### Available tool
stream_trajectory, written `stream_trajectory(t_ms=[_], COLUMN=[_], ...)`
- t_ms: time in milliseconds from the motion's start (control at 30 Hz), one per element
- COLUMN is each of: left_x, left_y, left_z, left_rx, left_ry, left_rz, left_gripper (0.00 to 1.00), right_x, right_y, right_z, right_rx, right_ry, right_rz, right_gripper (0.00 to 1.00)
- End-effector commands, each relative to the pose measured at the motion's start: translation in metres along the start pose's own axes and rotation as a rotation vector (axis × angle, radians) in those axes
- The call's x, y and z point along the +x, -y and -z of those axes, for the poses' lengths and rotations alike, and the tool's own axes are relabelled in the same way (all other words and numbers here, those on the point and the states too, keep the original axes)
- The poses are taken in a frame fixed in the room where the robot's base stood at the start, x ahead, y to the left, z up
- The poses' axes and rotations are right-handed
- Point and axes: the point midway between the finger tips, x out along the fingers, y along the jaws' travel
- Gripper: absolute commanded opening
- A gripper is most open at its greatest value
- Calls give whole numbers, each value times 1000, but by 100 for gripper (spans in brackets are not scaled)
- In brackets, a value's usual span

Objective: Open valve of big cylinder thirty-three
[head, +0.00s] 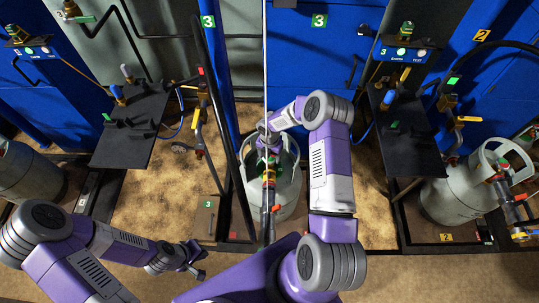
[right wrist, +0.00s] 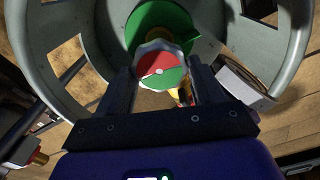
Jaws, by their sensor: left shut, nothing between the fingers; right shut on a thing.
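The big grey cylinder (head: 288,193) stands upright in the middle of the head view, with an open collar around its top. My right gripper (head: 266,152) reaches down into this collar from above. In the right wrist view, the right gripper (right wrist: 160,82) is shut on the red-and-green valve knob (right wrist: 161,68), with one finger on each side. A green part (right wrist: 160,22) shows beyond the knob, inside the collar (right wrist: 45,70). The valve's stem is mostly hidden. My left gripper (head: 197,266) is shut and empty, low over the floor at the lower left.
Another grey cylinder (head: 455,198) with a yellow valve stands at right, and one (head: 30,172) at the left edge. A dark post (head: 228,130) rises just left of the middle cylinder.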

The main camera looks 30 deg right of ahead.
Motion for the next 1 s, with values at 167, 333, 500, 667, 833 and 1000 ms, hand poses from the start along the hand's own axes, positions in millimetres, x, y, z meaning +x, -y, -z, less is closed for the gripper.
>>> stream_trajectory(t_ms=[167,333,500,667,833,1000], left_x=[0,0,0,0,0,-1], left_y=[0,0,0,0,0,0], left_z=[0,0,0,0,0,0], left_rx=[0,0,0,0,0,0], left_ry=[0,0,0,0,0,0], left_rz=[0,0,0,0,0,0], left_gripper=[0,0,0,0,0,0], right_x=[0,0,0,0,0,-2], right_y=[1,1,1,0,0,0], right_z=[0,-1,-1,0,0,0], right_rx=[-23,-26,-25,-25,-24,-24], right_ry=[1,1,1,1,1,1], right_rz=[1,1,1,1,0,0], right_gripper=[36,36,36,85,92,92])
